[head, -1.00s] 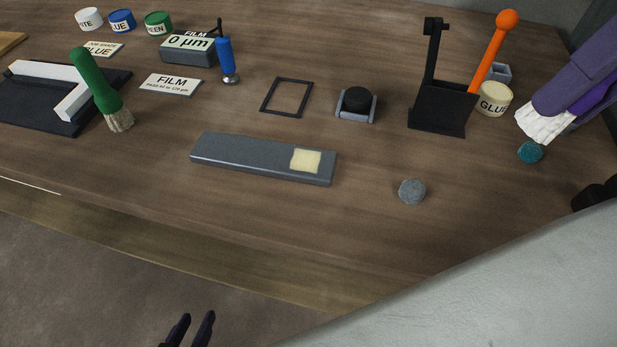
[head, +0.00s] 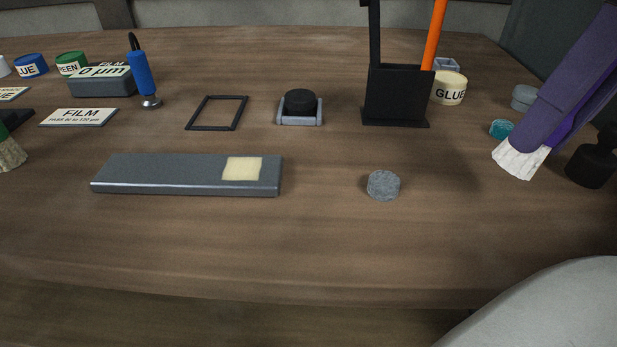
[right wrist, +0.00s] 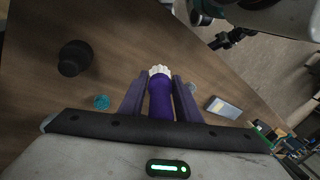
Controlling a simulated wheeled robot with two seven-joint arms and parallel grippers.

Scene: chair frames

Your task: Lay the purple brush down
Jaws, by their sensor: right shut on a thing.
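The purple brush (head: 519,158) is at the right of the head view, tilted, with its pale bristles pointing down and left above the table. My right gripper (head: 570,85) is shut on its handle. In the right wrist view the purple brush (right wrist: 160,98) lies between the two fingers of the right gripper (right wrist: 160,97), bristles pointing away from the palm. The fingers hide part of the handle. My left gripper is out of the head view; a dark shape near a pale arm in the right wrist view may be it, but is too small to read.
A teal disc (head: 501,128) and a black knob-shaped object (head: 593,160) are near the brush. A glue pot (head: 449,88), a black holder (head: 396,97) and a grey disc (head: 383,185) stand to its left. The table's front right is clear.

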